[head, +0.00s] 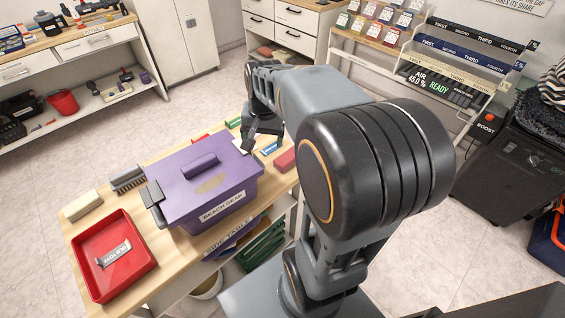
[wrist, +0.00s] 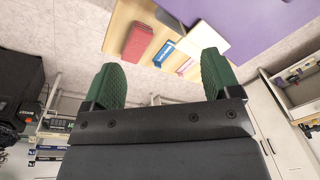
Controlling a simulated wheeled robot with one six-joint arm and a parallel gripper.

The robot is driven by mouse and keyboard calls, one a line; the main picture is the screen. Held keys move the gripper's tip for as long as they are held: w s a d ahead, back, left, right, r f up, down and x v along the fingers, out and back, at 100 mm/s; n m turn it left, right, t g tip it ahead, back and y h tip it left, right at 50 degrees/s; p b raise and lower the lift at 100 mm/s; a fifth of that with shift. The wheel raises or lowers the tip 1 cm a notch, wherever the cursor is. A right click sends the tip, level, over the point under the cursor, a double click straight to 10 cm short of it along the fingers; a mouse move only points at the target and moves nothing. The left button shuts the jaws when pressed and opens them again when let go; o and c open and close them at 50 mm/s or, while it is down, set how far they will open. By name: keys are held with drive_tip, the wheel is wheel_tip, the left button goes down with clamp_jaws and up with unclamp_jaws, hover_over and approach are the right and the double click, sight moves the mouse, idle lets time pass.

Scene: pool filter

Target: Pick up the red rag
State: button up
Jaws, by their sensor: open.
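A dull red, folded block that looks like the red rag (head: 285,160) lies on the right end of the wooden table (head: 168,262). It also shows in the wrist view as a red block (wrist: 138,41), beyond the fingers and left of centre. My gripper (head: 262,143) is over the table's far right part, beside the purple bin. In the wrist view its two green-padded fingers (wrist: 163,72) are wide apart with nothing between them. The gripper is apart from the red block. My arm hides part of the table's right side.
The lidded purple bin (head: 200,178) fills the middle of the table. A blue labelled piece (wrist: 165,53) and a white piece (wrist: 205,38) lie near the red block. A red tray (head: 88,282), a brush (head: 127,178) and a pale block (head: 82,206) are at the left.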

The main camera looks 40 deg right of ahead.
drive_tip(key=w+d+f+m+g+y+b, duration=0.1)
drive_tip(key=w+d+f+m, duration=0.1)
drive_tip(key=d+f+m, duration=0.3)
drive_tip(key=w+d+f+m+g, duration=0.1)
drive_tip(key=w+d+m, duration=0.15)
drive_tip(key=d, duration=0.55)
hover_over(288, 156)
drive_tip(key=shift+m+y, duration=0.3)
drive_tip(key=shift+m, duration=0.05)
drive_tip(key=f, duration=0.8)
drive_tip(key=shift+d+b, duration=0.25)
drive_tip(key=shift+b, duration=0.05)
drive_tip(key=shift+a+f, duration=0.2)
drive_tip(key=shift+f, duration=3.15)
drive_tip(key=c, duration=1)
wheel_tip(288, 156, up, 10)
drive_tip(key=shift+r, duration=0.1)
